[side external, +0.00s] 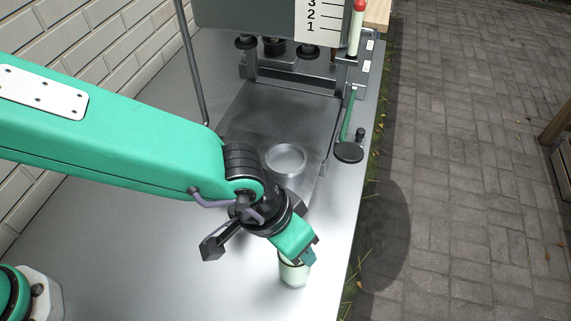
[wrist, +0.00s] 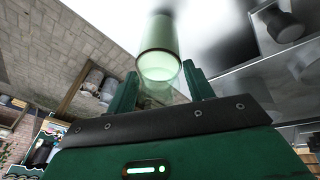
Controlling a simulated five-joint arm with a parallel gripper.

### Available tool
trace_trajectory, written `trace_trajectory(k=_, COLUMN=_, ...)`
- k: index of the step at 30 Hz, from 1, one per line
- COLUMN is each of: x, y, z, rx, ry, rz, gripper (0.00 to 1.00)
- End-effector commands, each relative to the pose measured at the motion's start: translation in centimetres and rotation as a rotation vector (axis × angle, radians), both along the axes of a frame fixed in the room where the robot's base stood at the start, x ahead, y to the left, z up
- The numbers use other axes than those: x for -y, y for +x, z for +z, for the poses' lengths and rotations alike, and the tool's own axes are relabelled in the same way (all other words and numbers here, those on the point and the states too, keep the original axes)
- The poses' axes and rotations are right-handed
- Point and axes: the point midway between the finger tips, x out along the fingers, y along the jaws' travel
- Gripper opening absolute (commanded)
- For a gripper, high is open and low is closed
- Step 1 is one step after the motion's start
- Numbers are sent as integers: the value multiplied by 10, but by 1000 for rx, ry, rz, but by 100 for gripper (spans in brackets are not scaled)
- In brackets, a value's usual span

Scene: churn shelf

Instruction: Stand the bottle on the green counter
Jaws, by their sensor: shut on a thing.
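The bottle (side external: 293,272) is a pale green, see-through cylinder near the front right edge of the grey metal counter (side external: 180,250). It looks roughly upright in the side view, and I cannot tell whether its base touches the surface. My gripper (side external: 306,253) is shut on its upper part and hides some of it. In the wrist view, the bottle (wrist: 159,48) lies between the two green fingers of my gripper (wrist: 162,88). I see no clearly green counter top; the surface around the bottle looks grey.
A machine with a tray (side external: 255,115) stands behind. A clear round dish (side external: 286,159) sits on that tray. A green lever (side external: 347,115) and a black disc (side external: 348,152) are at its right. The counter's right edge is close to the bottle, with paving (side external: 470,180) beyond.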

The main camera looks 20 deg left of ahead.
Motion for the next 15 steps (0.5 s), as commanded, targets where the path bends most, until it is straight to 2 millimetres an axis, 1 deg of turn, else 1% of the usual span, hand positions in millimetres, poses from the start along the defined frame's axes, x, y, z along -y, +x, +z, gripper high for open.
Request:
trace_trajectory(k=8, x=0, y=0, z=0, rx=1, ry=-2, rz=0, gripper=29)
trace_trajectory(k=15, x=0, y=0, z=-4, rx=1, ry=-2, rz=0, gripper=29)
